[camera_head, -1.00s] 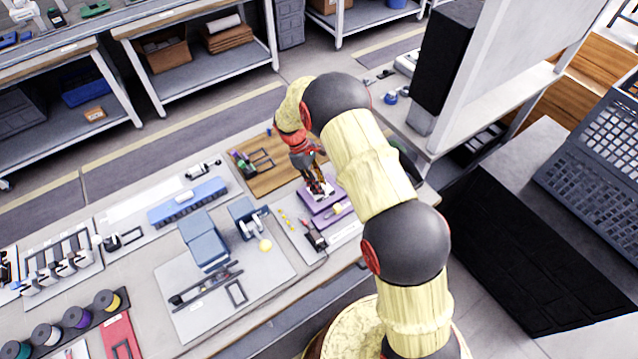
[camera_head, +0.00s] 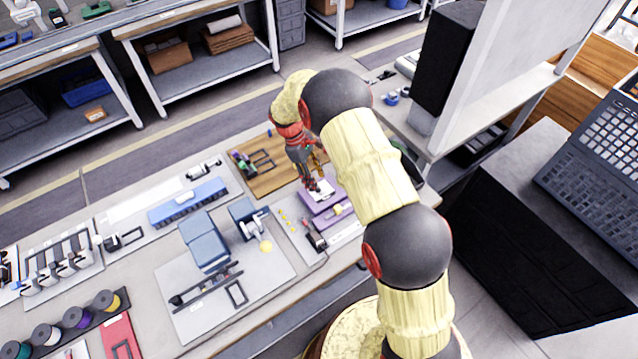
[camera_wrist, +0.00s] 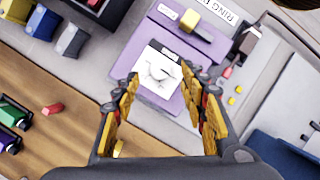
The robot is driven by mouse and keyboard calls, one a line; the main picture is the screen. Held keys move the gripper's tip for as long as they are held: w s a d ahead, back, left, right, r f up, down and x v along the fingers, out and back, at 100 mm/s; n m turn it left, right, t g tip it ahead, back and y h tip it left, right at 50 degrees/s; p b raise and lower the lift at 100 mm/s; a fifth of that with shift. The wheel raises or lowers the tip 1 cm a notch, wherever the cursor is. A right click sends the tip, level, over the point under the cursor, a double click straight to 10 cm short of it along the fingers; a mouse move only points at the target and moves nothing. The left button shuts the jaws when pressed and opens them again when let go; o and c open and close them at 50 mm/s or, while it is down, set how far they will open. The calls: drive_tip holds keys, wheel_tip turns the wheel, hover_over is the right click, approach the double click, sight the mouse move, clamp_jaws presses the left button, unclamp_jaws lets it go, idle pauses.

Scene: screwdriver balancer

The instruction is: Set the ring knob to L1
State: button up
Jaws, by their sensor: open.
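A purple fixture (camera_head: 334,214) stands on a pale mat at the bench's right end. In the wrist view the purple fixture (camera_wrist: 166,22) carries a white plate (camera_wrist: 150,85) with a pale, rounded knob-like part (camera_wrist: 160,72) and a dark strip at its top edge. A yellow knob-like piece (camera_wrist: 190,20) sits farther up, near a label starting "RING". I cannot tell which part is the ring knob, and no L1 mark is legible. My gripper (camera_wrist: 166,88) is open and empty, its fingers either side of the plate; it also shows over the fixture in the head view (camera_head: 318,186).
Beside the fixture are a dark device (camera_wrist: 252,42) with a red part, small yellow pieces (camera_wrist: 234,95) and a blue block (camera_wrist: 280,150). Blue and grey blocks (camera_wrist: 55,30) lie at the other side. A wooden board (camera_wrist: 60,140) holds green and purple parts.

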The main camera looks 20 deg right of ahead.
drive_tip(key=v, duration=0.8)
drive_tip(key=shift+r, duration=0.35)
drive_tip(key=shift+w, duration=0.1)
drive_tip(key=s+d+r+m+t+y+b, duration=0.1)
drive_tip(key=s+r+m+t+b, duration=0.1)
drive_tip(key=s+r, duration=0.5)
drive_tip(key=s+d+r+m+t+y+b, duration=0.1)
drive_tip(key=s+r+m+t, duration=0.3)
drive_tip(key=s, duration=1.1)
drive_tip(key=s+d+r+m+t+y+b, duration=0.1)
drive_tip(key=s+d+r+m+t+b, duration=0.1)
drive_tip(key=s+r, duration=0.9)
drive_tip(key=shift+s+m+t+b, duration=0.4)
drive_tip(key=shift+s+m+b, duration=0.25)
drive_tip(key=shift+m, duration=0.65)
